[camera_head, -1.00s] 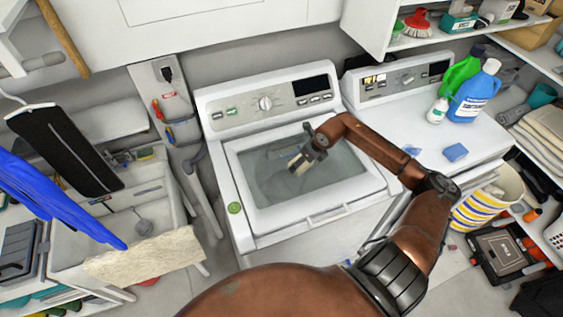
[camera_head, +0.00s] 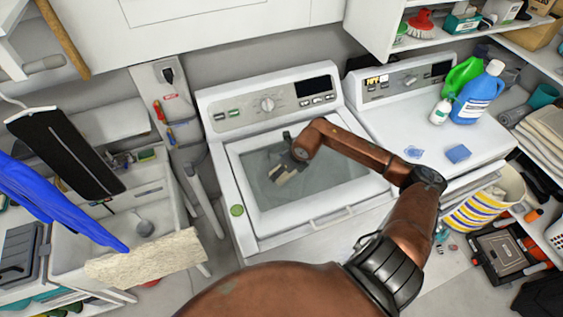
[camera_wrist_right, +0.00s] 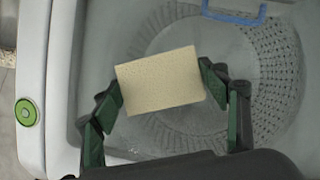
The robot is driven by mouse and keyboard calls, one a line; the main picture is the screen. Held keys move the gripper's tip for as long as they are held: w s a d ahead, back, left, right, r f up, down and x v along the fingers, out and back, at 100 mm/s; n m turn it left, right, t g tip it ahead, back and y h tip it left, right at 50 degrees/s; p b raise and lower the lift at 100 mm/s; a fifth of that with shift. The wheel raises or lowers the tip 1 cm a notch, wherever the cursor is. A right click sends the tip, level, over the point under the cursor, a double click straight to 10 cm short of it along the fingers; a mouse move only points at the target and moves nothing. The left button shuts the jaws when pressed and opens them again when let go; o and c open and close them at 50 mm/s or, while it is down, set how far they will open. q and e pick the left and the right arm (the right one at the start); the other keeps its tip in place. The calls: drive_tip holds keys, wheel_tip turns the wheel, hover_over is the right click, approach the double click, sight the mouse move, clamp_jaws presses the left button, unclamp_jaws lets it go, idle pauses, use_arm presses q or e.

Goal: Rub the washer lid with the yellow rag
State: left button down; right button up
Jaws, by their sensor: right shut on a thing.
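The white washer (camera_head: 268,102) stands in the middle of the head view. Its lid (camera_head: 335,180) is down, with a clear window showing the drum. My right gripper (camera_head: 280,165) is over the left part of the window. It is shut on the yellow rag (camera_head: 286,178), a pale yellow flat block. In the right wrist view the rag (camera_wrist_right: 160,80) sits between both fingers of the gripper (camera_wrist_right: 163,84), above the lid window. I cannot tell whether the rag touches the glass. My left gripper is not in view.
A second white machine (camera_head: 480,140) at right holds bottles and a blue sponge (camera_head: 458,153). A sink (camera_head: 75,250) with a cream cloth (camera_head: 145,260) is at left. A round green disc (camera_head: 237,210) is on the washer's left edge. A striped basket (camera_head: 480,205) stands at right.

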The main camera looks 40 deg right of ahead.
drive_tip(key=shift+a, duration=0.45)
drive_tip(key=shift+w+r, duration=0.1)
drive_tip(key=shift+r, duration=0.15)
drive_tip(key=shift+d+r+p, duration=0.1)
drive_tip(key=shift+r+p, duration=0.35)
drive_tip(key=shift+r, duration=0.45)
drive_tip(key=shift+r+p, duration=1.2)
drive_tip(key=shift+r, duration=1.65)
